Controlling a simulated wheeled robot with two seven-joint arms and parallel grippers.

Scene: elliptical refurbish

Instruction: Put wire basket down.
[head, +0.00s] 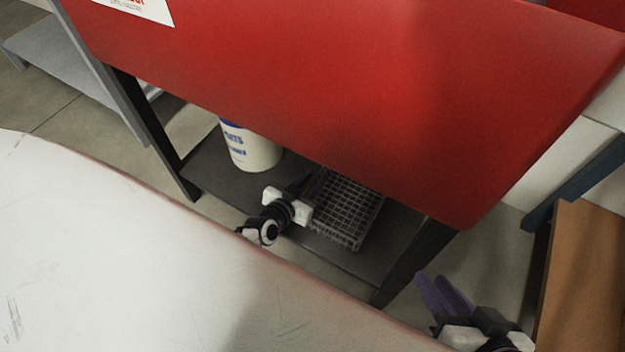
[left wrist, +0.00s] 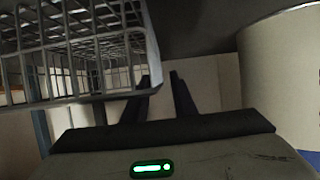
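The grey wire basket (head: 347,212) is on the dark lower shelf under the red tabletop, and its far end is hidden by that top. My left gripper (head: 313,180) is at the basket's left side. In the left wrist view, which looks upside down, the basket (left wrist: 60,92) fills the upper left. My right gripper (head: 433,277) is empty, fingers apart, at the lower right, clear of the basket.
A white bucket (head: 250,150) with blue print stands on the shelf (head: 215,180) left of the basket; it also shows in the left wrist view (left wrist: 285,75). The red tabletop (head: 330,90) hangs over the shelf. A white rounded surface (head: 120,250) fills the lower left. A brown panel (head: 585,280) stands right.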

